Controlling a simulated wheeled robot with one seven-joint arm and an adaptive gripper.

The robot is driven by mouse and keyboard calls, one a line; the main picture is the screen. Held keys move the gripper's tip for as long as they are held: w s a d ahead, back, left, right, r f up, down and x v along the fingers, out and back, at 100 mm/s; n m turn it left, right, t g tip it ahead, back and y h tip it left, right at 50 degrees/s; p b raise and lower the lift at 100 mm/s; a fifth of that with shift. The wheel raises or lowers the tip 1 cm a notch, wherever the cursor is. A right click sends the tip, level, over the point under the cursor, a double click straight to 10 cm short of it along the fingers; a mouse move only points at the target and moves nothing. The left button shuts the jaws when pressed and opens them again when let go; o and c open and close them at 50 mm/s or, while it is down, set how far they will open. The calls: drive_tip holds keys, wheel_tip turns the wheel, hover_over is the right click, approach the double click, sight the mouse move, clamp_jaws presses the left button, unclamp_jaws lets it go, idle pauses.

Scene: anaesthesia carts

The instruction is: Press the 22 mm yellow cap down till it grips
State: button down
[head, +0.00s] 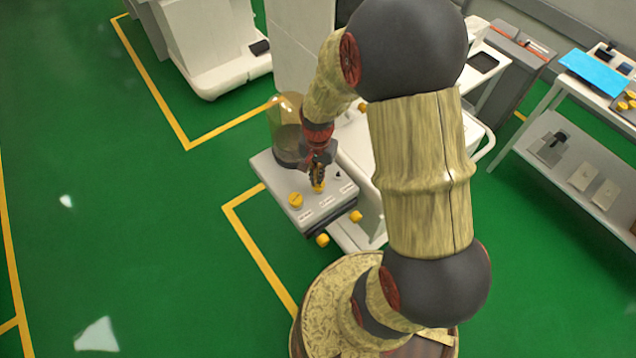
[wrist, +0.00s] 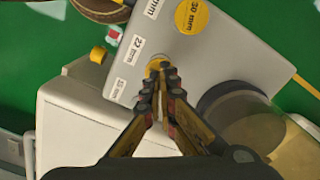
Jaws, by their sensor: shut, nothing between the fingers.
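The 22 mm yellow cap (wrist: 153,64) sits on the grey panel (wrist: 250,50), in line with the "22 mm" label (wrist: 130,48). In the head view the cap (head: 319,188) shows just below my fingertips and is partly covered by them. My gripper (wrist: 168,76) is shut and empty, pointing down with its tips over the cap. I cannot tell whether the tips touch it or how far down the cap sits. A larger yellow cap marked 30 mm (wrist: 192,15) sits beside it on the same panel, also in the head view (head: 295,200).
A clear dome (head: 287,120) stands at the panel's back left. Yellow knobs (head: 322,240) show below the panel's front edge. A white cart (head: 355,145) is behind my arm. A shelf table (head: 590,150) stands at right. Green floor is open at left.

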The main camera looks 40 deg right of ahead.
drive_tip(key=shift+f+b, duration=0.5)
drive_tip(key=shift+f, duration=0.4)
drive_tip(key=shift+r, duration=0.1)
idle(0.5)
drive_tip(key=shift+r+p, duration=2.8)
drive_tip(key=shift+r, duration=0.7)
wheel_tip(320, 180, up, 12)
drive_tip(key=shift+f, duration=0.1)
